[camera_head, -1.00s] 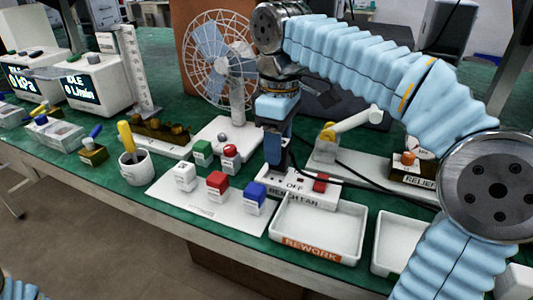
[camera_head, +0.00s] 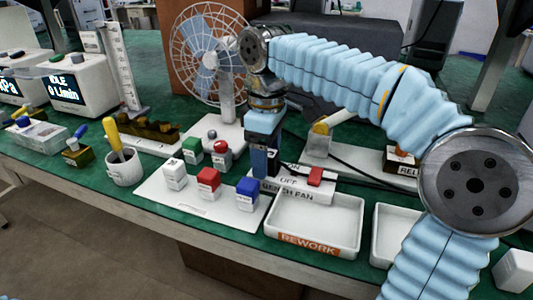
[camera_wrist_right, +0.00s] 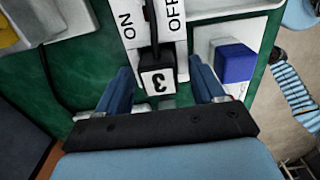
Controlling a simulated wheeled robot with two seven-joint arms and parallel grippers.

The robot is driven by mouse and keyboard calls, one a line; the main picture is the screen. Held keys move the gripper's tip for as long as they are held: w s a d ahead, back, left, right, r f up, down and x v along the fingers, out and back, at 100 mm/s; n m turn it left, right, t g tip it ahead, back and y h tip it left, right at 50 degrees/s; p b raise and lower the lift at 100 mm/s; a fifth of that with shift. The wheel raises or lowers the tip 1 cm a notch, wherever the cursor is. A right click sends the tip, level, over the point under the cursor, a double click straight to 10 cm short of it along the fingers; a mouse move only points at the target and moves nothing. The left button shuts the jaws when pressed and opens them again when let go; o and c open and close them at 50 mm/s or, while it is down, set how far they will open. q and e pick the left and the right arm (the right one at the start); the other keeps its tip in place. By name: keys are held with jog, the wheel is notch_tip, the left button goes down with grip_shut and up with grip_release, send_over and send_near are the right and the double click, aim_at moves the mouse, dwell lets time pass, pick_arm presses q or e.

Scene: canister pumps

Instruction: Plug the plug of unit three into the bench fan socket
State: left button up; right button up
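The plug of unit three (camera_wrist_right: 158,82), a dark block with a white label "3", shows upright at the end of the white bench fan socket block (camera_wrist_right: 196,12) in the right wrist view. I cannot tell how deep it sits. My right gripper (camera_wrist_right: 160,72) has one finger on each side of the plug, with gaps between. In the head view my right gripper (camera_head: 262,172) points down at the left end of the bench fan block (camera_head: 310,194), which bears a red switch (camera_head: 315,176); the gripper hides the plug there.
A white board with red (camera_head: 208,178), blue (camera_head: 248,189), green and white blocks lies just left and in front. A rework tray (camera_head: 350,247) stands at the front. The fan (camera_head: 210,60) stands behind. Black cables run right from the socket area.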

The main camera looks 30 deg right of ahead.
jog(key=shift+r, duration=0.15)
notch_tip(320, 180, up, 12)
jog(key=p, duration=0.2)
dwell(0.7)
